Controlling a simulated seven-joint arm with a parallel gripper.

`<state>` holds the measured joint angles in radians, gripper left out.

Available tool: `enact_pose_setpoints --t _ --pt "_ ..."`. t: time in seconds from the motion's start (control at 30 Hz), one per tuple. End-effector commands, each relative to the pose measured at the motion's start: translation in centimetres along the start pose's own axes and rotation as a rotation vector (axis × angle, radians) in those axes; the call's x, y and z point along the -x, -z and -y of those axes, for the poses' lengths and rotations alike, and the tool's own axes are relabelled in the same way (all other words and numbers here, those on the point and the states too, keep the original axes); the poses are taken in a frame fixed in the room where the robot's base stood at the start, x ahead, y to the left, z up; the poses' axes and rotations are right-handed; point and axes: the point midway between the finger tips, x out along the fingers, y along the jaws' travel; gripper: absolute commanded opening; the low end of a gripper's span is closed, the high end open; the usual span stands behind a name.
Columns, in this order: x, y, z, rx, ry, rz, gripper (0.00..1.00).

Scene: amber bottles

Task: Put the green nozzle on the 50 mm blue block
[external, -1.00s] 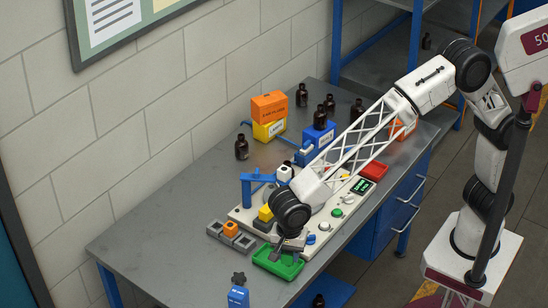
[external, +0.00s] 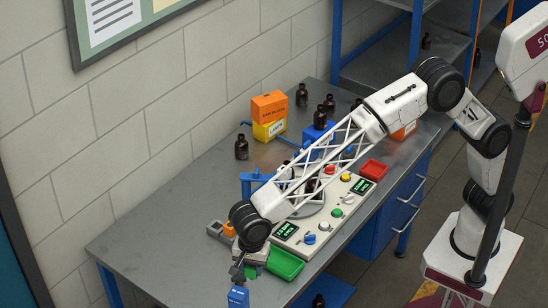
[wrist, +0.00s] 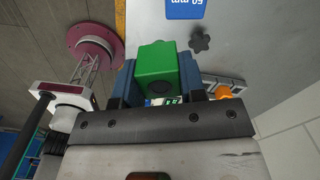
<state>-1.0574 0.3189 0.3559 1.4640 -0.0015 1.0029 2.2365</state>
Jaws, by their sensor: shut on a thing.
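The green nozzle (wrist: 160,66) is held between the two blue fingers of my gripper (wrist: 160,88) in the wrist view. In the external view my gripper (external: 243,268) is over the near left part of the bench, to the left of the green tray, and largely hides the nozzle. The 50 mm blue block (external: 238,297) stands at the bench's near edge, just below my gripper in the picture. Its "50 mm" face (wrist: 186,8) shows at the top of the wrist view, apart from the nozzle and cut off by the frame.
A black star-shaped knob (wrist: 201,40) lies between the block and the grey holder (wrist: 228,84) with an orange piece. The green tray (external: 286,264) is right of my gripper. The control panel (external: 318,221) and several amber bottles are farther back. Bare bench lies to the left.

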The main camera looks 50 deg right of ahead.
Motion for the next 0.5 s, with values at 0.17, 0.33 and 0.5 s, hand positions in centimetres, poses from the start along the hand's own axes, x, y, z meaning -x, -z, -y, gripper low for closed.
enact_pose_setpoints --t 0.17,0.33,0.5 --pt "-0.3 -1.3 1.8 0.000 -0.001 -0.001 0.15" --pt "-0.4 -2.3 3.1 0.000 0.000 0.000 0.15" --pt "-0.4 -2.8 3.7 0.000 0.000 0.000 0.15"
